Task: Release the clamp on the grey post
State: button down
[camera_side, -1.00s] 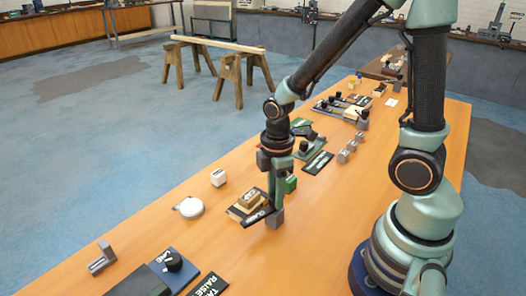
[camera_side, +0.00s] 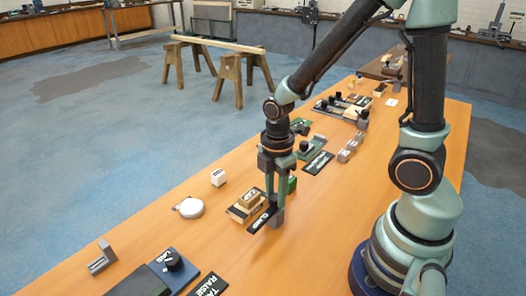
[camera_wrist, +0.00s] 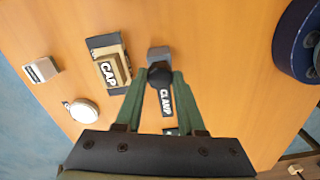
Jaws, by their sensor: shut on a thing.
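The grey post (camera_side: 278,218) is a small block on the wooden bench. It also shows in the wrist view (camera_wrist: 158,53), just beyond my fingertips. A black knob (camera_wrist: 160,74) sits at the post, between my two green fingers. A black bar lettered CLAMP (camera_wrist: 166,103) runs from the knob back between the fingers; it also shows in the side view (camera_side: 262,219). My gripper (camera_side: 273,203) points down over the post and is shut on the black knob, as the wrist view also shows (camera_wrist: 161,75). The fingers hide part of the post and bar in the side view.
A wooden block lettered CAP (camera_wrist: 109,70) on a dark base stands close beside the post. A round white disc (camera_side: 190,208) and a white block (camera_side: 218,177) lie farther left. A dark blue base with a black knob (camera_side: 173,260) is at the front. Bare bench lies between.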

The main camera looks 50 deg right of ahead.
jog(key=c, duration=0.5)
grip_release()
jog(key=shift+r, duration=0.1)
notch_tip(320, 180, up, 12)
jog(key=r+m+t, duration=0.2)
jog(key=m, duration=0.3)
jog(key=r+m+t, duration=0.1)
jog(key=m, duration=0.4)
jog(key=d+r+m+t, duration=0.1)
jog(key=r+m+t, duration=0.1)
jog(key=m, duration=0.3)
jog(key=shift+s+r+t, duration=0.25)
jog(key=shift+r+t, duration=0.05)
